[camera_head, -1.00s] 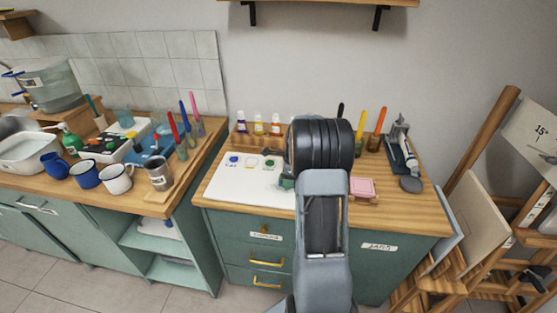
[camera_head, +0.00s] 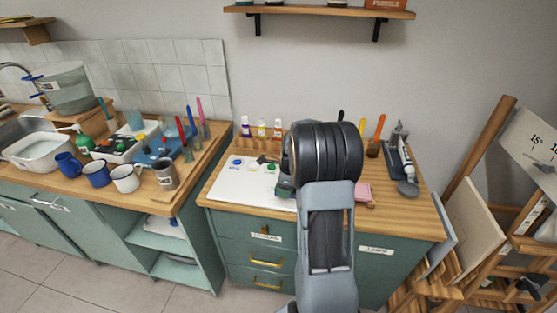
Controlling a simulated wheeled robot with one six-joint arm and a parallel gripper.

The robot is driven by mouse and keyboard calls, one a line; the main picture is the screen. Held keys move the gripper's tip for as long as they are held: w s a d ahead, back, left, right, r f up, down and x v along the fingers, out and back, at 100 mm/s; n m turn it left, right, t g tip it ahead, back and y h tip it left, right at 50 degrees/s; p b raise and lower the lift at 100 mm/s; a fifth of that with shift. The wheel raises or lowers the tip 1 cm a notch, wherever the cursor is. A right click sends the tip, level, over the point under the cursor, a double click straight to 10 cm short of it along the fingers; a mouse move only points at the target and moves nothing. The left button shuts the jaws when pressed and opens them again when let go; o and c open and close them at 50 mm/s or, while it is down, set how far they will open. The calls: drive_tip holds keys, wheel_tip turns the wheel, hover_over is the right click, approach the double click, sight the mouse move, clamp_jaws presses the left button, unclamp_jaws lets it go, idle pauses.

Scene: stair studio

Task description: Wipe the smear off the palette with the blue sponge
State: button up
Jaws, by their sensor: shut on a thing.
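The palette (camera_head: 228,190) is a white board lying flat on the right wooden counter, with blue, pale and green paint dabs along its back edge. My arm's thick dark wrist covers its right end, and I cannot make out the smear. A small part of my gripper (camera_head: 285,187) shows low at the palette's right side, left of my arm. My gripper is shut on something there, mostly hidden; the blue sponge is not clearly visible. I cannot tell whether it touches the palette.
A pink block (camera_head: 364,193) lies right of my arm. Small paint bottles (camera_head: 262,129) stand behind the palette. A dark grey tool stand (camera_head: 398,150) is at the counter's right end. Mugs (camera_head: 126,178) and a steel cup (camera_head: 165,174) stand on the left counter. An easel is at far right.

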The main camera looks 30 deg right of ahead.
drive_tip(key=shift+r+p, duration=1.65)
drive_tip(key=shift+r, duration=0.75)
